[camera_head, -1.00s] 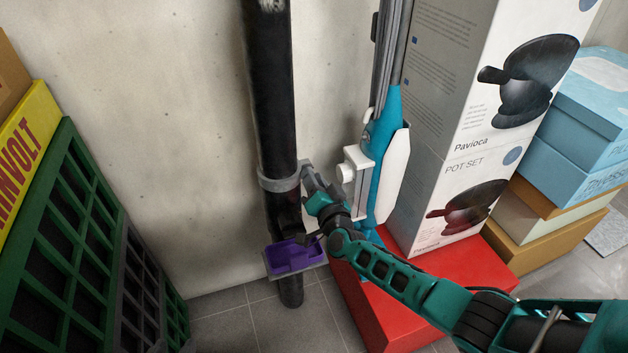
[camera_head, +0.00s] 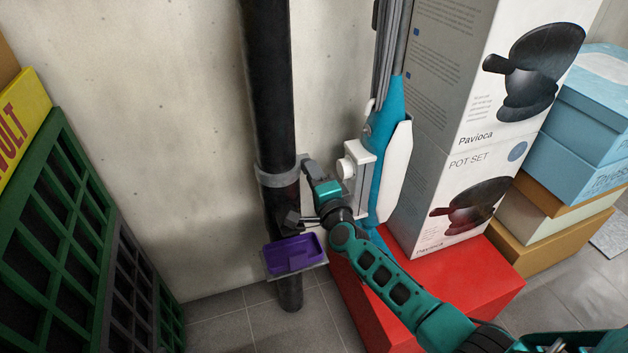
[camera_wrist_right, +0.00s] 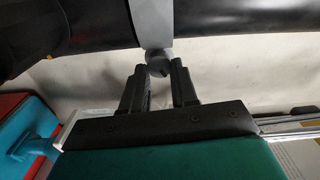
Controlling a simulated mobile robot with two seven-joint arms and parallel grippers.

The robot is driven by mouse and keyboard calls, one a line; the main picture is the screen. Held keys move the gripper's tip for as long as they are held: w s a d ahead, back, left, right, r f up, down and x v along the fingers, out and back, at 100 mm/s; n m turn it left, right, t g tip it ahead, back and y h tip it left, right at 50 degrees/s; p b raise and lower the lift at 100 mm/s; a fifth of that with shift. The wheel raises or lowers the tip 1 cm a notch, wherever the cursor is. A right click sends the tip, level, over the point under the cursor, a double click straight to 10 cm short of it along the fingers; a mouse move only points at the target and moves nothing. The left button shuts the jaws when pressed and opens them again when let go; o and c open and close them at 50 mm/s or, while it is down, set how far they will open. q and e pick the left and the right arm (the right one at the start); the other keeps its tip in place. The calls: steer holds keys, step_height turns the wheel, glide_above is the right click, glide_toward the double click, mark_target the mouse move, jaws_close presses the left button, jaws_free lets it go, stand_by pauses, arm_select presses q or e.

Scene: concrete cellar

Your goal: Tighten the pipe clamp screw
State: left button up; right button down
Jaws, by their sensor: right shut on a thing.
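The pipe clamp (camera_head: 277,177) is a grey band around a black upright pipe (camera_head: 268,90) in front of the wall. In the right wrist view the clamp band (camera_wrist_right: 152,25) crosses the dark pipe, and a small round grey screw head (camera_wrist_right: 158,63) with a dark slot sits at its end. My right gripper (camera_wrist_right: 160,72) has its two black fingers on either side of the screw head, shut on it. In the head view my right gripper (camera_head: 308,172) is at the clamp's right side and hides the screw. My left gripper is not in view.
A purple tray (camera_head: 293,268) sits at the pipe below the clamp. A blue and white upright appliance (camera_head: 384,140) stands close to the right, by tall pot-set boxes (camera_head: 440,185) on a red box (camera_head: 480,275). Green crates (camera_head: 62,195) stand at the left.

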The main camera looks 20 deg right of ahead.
arm_select(q)
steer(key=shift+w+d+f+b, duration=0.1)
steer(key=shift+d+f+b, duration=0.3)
steer(key=shift+b, duration=0.55)
arm_select(e)
steer(key=m, duration=0.5)
steer(key=shift+f, duration=0.15)
steer(key=c, duration=1.1)
jaws_free()
steer(key=shift+c, duration=0.2)
steer(key=shift+s, duration=0.1)
